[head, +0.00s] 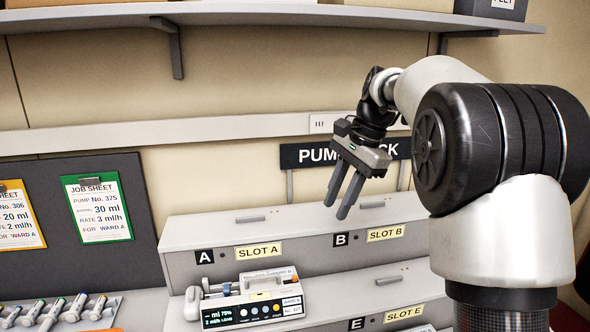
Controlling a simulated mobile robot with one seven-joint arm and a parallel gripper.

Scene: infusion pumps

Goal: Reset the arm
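My arm (500,140) rises on the right of the head view and bends toward the left. My gripper (344,198) hangs in the air in front of the pump rack, with its two dark fingers pointing down and to the left. A gap shows between the fingers, and nothing is seen between them. The gripper appears above and near the slot B label (385,233), clear of the rack by its look, though the exact distance cannot be told.
An infusion pump (215,311) with a lit display sits in slot A of the grey rack (290,222). Job sheets (97,207) hang on a dark board at left. Syringes (75,306) lie on a tray at lower left. A shelf (260,16) runs along the top.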

